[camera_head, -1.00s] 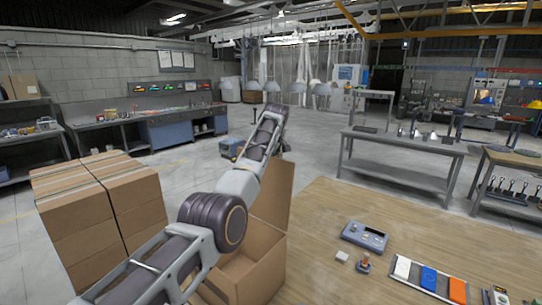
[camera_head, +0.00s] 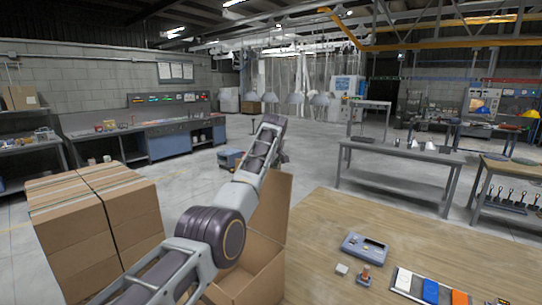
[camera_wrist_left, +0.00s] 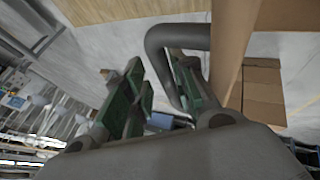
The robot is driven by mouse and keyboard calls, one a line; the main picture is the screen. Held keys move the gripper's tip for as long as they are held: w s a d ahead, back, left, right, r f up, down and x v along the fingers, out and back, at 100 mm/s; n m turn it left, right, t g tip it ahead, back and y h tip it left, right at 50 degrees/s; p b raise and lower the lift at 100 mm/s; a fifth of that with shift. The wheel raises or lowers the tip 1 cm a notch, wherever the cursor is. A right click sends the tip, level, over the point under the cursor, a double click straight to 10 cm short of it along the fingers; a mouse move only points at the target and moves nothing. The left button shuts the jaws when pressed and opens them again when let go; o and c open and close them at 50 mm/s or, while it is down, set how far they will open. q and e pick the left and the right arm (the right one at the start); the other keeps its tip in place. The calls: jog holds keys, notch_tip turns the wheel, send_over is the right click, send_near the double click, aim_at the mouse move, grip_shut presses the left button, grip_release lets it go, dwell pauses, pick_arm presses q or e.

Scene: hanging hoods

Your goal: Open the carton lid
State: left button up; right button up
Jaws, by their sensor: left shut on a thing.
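The open-topped brown carton (camera_head: 262,280) stands at the left edge of the wooden table in the head view, partly behind my left arm. Its lid (camera_head: 275,203) stands up steeply at the far side. In the left wrist view the lid (camera_wrist_left: 236,45) shows nearly edge-on, with a dark bent bar (camera_wrist_left: 180,35) beside it that runs down between the fingers. My left gripper (camera_wrist_left: 160,95) has its green fingers around that bar and is shut on it. In the head view the left fingers are hidden behind the arm and lid. My right gripper is in neither view.
The wooden table (camera_head: 330,225) holds a grey-blue device (camera_head: 365,247), a small white block (camera_head: 342,269), a red-topped piece (camera_head: 365,275) and a tray of coloured blocks (camera_head: 430,290). Stacked cartons (camera_head: 95,215) stand on the left. The floor beyond is open.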

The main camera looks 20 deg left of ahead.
pick_arm(q)
jog(key=shift+s+d+f, duration=0.1)
jog(key=shift+d+f, duration=0.2)
jog(key=shift+f, duration=0.15)
jog(key=shift+s+r, duration=0.25)
jog(key=shift+r, duration=0.6)
jog(key=shift+v, duration=5.5)
jog(key=shift+w+a, duration=0.1)
jog(key=shift+a, duration=0.1)
